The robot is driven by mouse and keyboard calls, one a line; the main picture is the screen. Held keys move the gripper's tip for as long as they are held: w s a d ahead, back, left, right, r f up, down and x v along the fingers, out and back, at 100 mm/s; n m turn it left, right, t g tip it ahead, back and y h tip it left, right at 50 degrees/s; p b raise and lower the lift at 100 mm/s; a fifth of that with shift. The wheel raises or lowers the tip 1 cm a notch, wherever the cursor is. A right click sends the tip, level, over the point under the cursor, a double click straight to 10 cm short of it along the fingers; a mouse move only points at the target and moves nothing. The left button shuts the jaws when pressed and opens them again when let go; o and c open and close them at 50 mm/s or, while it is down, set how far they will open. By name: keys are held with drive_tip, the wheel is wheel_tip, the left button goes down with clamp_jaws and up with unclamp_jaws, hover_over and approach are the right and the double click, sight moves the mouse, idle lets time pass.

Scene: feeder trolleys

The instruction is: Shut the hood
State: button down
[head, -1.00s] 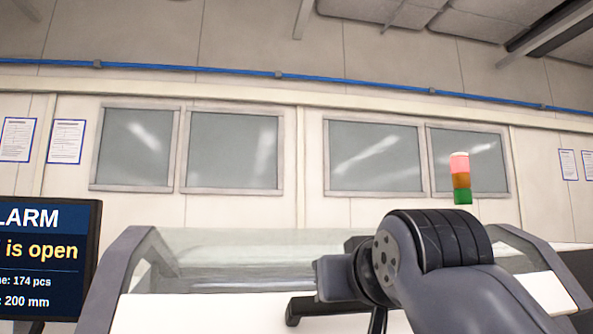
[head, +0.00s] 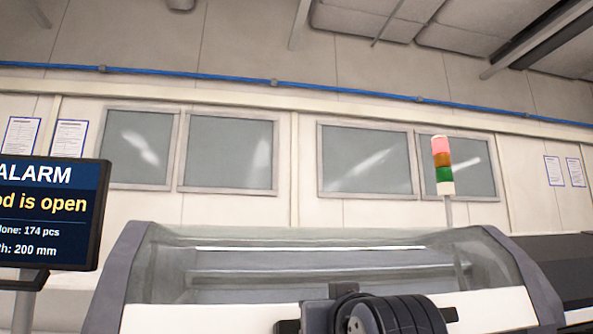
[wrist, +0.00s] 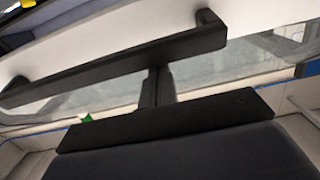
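The hood (head: 300,262) is a clear cover with grey side frames and a white front panel. The screen (head: 50,215) reads that it is open. A black bar handle (wrist: 120,65) on the white panel crosses the wrist view diagonally. My gripper (wrist: 156,75) shows there as two dark fingers close together, with only a thin seam between them. Their tips meet the handle's lower edge in the picture; whether they press on it I cannot tell. In the head view one end of the handle (head: 288,327) shows beside my arm, which hides its middle and my fingers.
A signal tower (head: 442,165) with red, orange and green sections stands behind the hood. The alarm screen stands at the left on a post. A dark machine part (head: 565,265) lies at the right. The wall with windows is behind.

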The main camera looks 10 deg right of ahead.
wheel_tip(320, 180, down, 7)
drive_tip(key=w+b, duration=0.2)
drive_tip(key=b, duration=0.2)
drive_tip(key=shift+f, duration=0.2)
drive_tip(key=shift+w, duration=0.1)
